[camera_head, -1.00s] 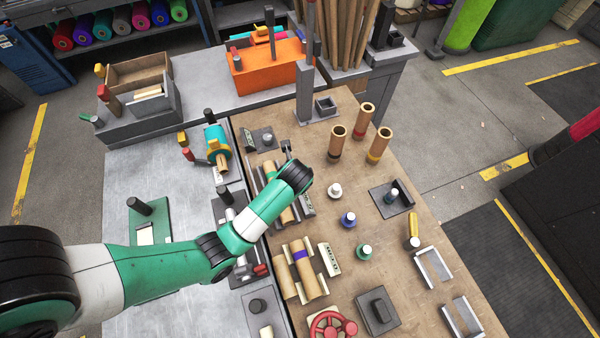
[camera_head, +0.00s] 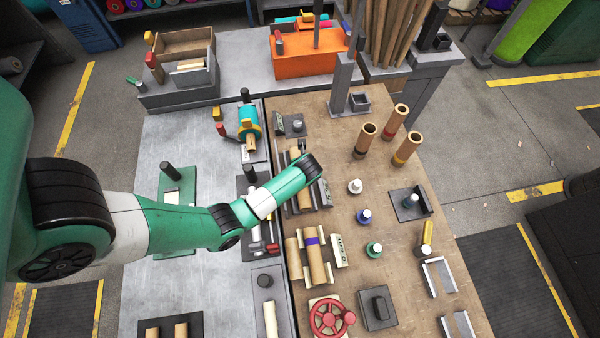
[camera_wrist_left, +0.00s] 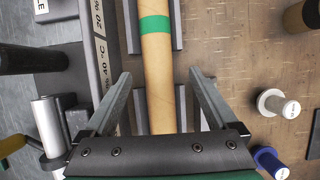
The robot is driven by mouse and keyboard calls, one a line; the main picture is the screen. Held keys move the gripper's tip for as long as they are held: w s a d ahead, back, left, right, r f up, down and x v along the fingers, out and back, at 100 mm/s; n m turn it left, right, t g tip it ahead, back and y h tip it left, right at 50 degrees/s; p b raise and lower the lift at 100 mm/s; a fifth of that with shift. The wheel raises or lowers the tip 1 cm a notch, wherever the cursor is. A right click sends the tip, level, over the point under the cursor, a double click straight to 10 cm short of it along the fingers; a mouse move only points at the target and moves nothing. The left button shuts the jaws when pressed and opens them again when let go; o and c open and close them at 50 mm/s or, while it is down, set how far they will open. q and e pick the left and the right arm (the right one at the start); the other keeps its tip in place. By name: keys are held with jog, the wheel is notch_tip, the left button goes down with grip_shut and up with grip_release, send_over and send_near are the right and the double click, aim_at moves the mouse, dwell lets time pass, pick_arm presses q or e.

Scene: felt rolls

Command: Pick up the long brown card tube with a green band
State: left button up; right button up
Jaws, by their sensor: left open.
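The long brown card tube with a green band (camera_wrist_left: 158,75) lies lengthwise in a dark grey cradle (camera_wrist_left: 177,12) in the left wrist view. The band crosses it near the top of that view. My left gripper (camera_wrist_left: 159,76) is open, with one finger on each side of the tube and a gap to both. In the head view, my left arm's end covers most of the tube (camera_head: 304,200) and hides the green band and fingers. My right gripper is not in view.
A second brown tube with a purple band (camera_head: 313,256) lies in a nearby holder. Small spools, such as a white one (camera_head: 355,186), stand to the right. Upright tubes (camera_head: 366,140) stand farther back. A red handwheel (camera_head: 328,317) is at the front.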

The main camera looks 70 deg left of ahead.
pick_arm(q)
jog(key=x, duration=0.1)
jog(key=b+x, duration=0.1)
jog(key=x, duration=0.1)
jog(key=b+x, duration=0.1)
jog(key=shift+s+d+f, duration=0.2)
jog(key=shift+f, duration=0.05)
jog(key=shift+a+f, duration=0.2)
jog(key=shift+f, duration=0.2)
grip_shut()
